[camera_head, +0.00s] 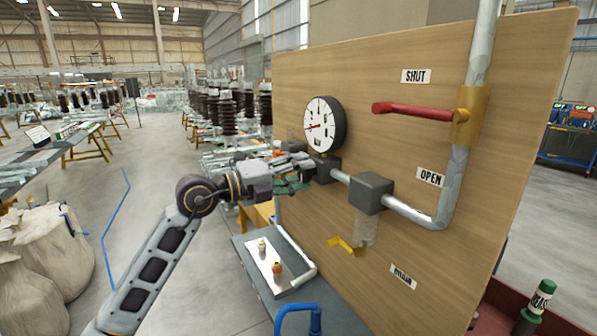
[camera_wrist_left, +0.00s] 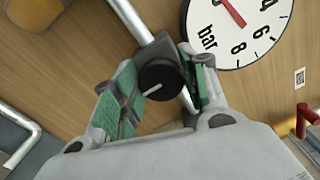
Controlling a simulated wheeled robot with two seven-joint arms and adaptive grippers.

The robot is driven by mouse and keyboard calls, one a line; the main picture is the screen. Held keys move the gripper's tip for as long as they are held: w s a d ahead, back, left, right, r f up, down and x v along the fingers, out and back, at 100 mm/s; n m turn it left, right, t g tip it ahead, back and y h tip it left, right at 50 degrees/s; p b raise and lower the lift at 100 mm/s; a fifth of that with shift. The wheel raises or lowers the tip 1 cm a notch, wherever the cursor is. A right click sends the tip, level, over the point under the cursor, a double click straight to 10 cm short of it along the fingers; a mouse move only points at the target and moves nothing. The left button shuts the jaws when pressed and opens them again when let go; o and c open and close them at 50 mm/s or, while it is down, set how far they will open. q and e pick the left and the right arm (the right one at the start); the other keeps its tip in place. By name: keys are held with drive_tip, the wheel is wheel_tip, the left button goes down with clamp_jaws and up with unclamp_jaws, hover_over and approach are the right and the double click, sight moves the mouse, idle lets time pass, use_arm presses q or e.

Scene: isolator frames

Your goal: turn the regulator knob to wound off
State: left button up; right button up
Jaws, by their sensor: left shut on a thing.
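The regulator knob (camera_wrist_left: 160,86) is round and black with a white pointer line, and sits on a dark block on the pipe under the gauge. In the left wrist view the pointer line slants, lower left to upper right. My left gripper (camera_wrist_left: 163,76) has its green-padded fingers on both sides of the knob and is shut on it. In the head view this gripper (camera_head: 299,170) reaches the regulator block (camera_head: 326,168) from the left, and the knob is hidden behind the fingers. The pressure gauge (camera_head: 324,125) has a red needle. My right gripper is not in view.
A red valve lever (camera_head: 412,111) sticks out from the wooden board (camera_head: 375,65) between SHUT and OPEN labels. A grey block (camera_head: 371,192) sits on the pipe right of the regulator. A tray (camera_head: 301,280) with two small fittings lies below. A green-capped bottle (camera_head: 536,306) stands lower right.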

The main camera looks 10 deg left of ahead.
use_arm(q)
drive_tip(key=shift+r, duration=0.1)
drive_tip(key=o, duration=1)
drive_tip(key=shift+v, duration=6)
